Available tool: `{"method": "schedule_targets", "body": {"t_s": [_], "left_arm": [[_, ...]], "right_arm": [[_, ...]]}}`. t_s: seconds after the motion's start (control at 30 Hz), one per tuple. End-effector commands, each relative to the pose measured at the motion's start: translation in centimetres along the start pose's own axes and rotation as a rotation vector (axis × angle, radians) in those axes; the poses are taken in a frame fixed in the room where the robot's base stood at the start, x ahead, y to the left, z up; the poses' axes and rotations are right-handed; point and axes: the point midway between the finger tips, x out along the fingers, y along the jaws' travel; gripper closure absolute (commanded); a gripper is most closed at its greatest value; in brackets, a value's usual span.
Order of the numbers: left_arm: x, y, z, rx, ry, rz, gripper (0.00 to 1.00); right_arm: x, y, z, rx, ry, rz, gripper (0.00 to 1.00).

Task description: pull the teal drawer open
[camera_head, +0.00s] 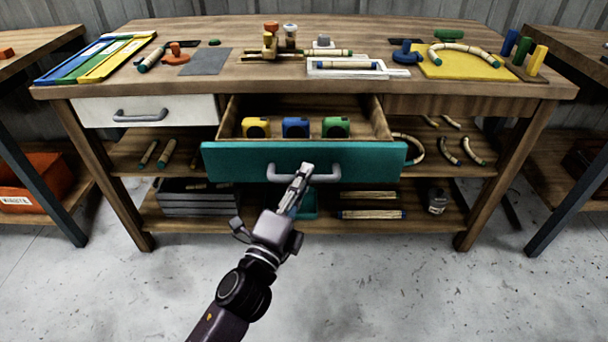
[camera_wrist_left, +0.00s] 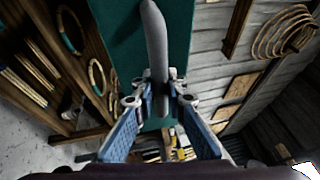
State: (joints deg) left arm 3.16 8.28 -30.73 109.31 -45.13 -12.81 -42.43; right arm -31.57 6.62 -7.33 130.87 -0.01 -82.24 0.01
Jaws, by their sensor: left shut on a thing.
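The teal drawer (camera_head: 235,163) stands pulled out from the workbench, with its inside showing. Yellow, blue and green tape measures (camera_head: 295,127) sit in a row inside it. My right gripper is not in view.
A white drawer (camera_head: 150,111) is shut at the left. The workbench top (camera_head: 240,33) holds rattan pieces, pegs, a yellow board (camera_head: 455,66) and coloured strips. Lower shelves hold rattan and a grey crate (camera_head: 195,200). The floor in front (camera_head: 400,290) is clear.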

Motion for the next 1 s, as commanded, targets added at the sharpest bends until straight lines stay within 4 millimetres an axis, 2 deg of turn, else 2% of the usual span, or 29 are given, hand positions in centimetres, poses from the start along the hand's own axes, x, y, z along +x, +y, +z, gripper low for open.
{"method": "schedule_targets", "body": {"t_s": [0.17, 0.2, 0.37, 0.73, 0.87, 1.0], "left_arm": [[0.0, 0.1, 0.1, 0.001, -0.003, 0.002, 1.0], [0.0, 0.1, 0.1, 0.001, -0.002, 0.002, 0.87], [0.0, 0.1, 0.1, 0.001, -0.002, 0.002, 0.7], [-0.4, 0.1, 0.0, 0.0, 0.0, 0.002, 0.7], [-2.0, 0.2, 0.0, -0.001, 0.0, 0.003, 0.7], [-4.5, 0.2, 0.0, -0.001, -0.002, 0.005, 0.7]], "right_arm": [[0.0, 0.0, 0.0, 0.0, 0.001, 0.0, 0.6], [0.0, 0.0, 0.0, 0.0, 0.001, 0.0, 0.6], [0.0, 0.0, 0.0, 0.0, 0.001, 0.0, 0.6], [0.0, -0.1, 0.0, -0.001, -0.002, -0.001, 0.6], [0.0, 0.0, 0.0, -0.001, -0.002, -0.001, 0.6], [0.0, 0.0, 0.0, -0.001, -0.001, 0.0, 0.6]]}}
